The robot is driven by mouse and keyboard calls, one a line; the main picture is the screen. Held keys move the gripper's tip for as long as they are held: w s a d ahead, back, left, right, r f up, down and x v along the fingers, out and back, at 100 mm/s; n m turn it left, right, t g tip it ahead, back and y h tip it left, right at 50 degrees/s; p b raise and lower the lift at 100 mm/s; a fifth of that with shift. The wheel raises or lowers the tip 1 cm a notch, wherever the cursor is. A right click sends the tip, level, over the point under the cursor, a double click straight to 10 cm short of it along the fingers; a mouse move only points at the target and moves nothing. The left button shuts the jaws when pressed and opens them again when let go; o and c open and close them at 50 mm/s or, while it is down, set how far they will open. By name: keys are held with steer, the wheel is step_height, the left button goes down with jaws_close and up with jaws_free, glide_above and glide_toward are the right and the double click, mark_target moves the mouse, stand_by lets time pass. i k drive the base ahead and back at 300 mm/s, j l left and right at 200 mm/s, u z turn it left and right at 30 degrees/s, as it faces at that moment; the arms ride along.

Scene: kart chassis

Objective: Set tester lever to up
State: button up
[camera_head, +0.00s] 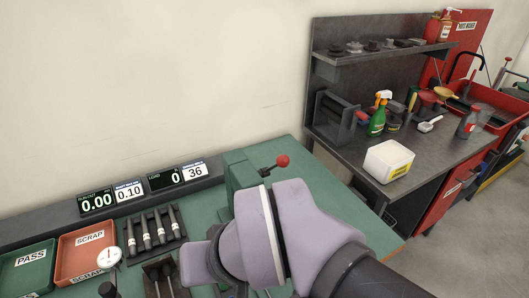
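The tester (242,172) is a green housing on the green bench. Its lever ends in a red ball knob (282,160), on a short dark rod that points to the right and slightly up. My arm covers the front of the tester and part of the bench. My gripper is hidden behind or below my own arm links, so its fingers and anything in them cannot be seen.
Left on the bench are a green PASS tray (27,262), a red SCRAP tray (68,262), several dark pins in a rack (147,231) and a dial gauge (109,257). A grey workbench (352,152) with bottles and a white tub (388,160) stands at the right.

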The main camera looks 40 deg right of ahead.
mark_target(283, 160)
steer(key=k+z, duration=0.1)
steer(key=z, duration=0.4)
steer(key=k+z, duration=0.15)
steer(key=z, duration=0.35)
